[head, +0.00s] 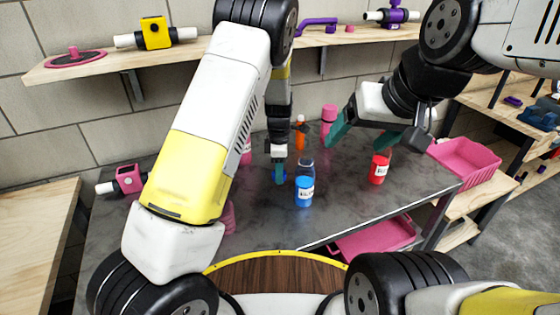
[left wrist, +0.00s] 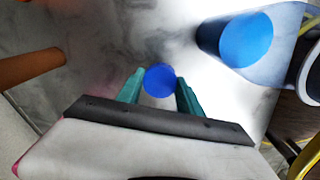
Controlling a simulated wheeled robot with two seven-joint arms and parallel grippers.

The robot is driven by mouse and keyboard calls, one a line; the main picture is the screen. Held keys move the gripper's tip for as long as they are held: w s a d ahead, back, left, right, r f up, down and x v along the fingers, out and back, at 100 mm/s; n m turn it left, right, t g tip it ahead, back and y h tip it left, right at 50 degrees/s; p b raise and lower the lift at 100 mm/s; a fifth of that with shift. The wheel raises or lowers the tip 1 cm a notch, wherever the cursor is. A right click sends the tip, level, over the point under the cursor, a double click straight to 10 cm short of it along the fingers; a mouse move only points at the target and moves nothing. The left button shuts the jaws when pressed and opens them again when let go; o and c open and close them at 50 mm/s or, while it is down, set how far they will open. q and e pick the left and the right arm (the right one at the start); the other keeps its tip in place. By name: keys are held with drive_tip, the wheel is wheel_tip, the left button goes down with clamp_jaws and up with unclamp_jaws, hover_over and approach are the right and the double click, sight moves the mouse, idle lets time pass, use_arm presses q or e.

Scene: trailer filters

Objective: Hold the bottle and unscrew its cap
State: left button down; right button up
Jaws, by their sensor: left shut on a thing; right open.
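A bottle with a clear top, white label and blue lower part (head: 304,194) stands upright on the grey table, with no cap visible on it. It also appears as a blue cylinder in the left wrist view (left wrist: 240,42). My left gripper (head: 279,177) is just left of the bottle, apart from it. Its teal fingers (left wrist: 160,88) are shut on a small round blue cap (left wrist: 160,79), which the head view shows mostly hidden between the fingertips. Whether the cap touches the table is unclear. My right gripper (head: 377,137) is open and empty, above and right of the bottle.
A red bottle (head: 380,172) stands below the right gripper. A pink bottle (head: 329,116) and an orange bottle (head: 299,133) stand behind. A pink bin (head: 468,163) is at the right and a pink tray (head: 372,240) is lower. The table's front right is clear.

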use_arm(q)
drive_tip(key=w, duration=0.3)
drive_tip(key=shift+w+d+f, duration=0.15)
drive_tip(key=shift+f, duration=1.75)
drive_tip(key=shift+f, duration=0.15)
drive_tip(key=c, duration=0.8)
unclamp_jaws()
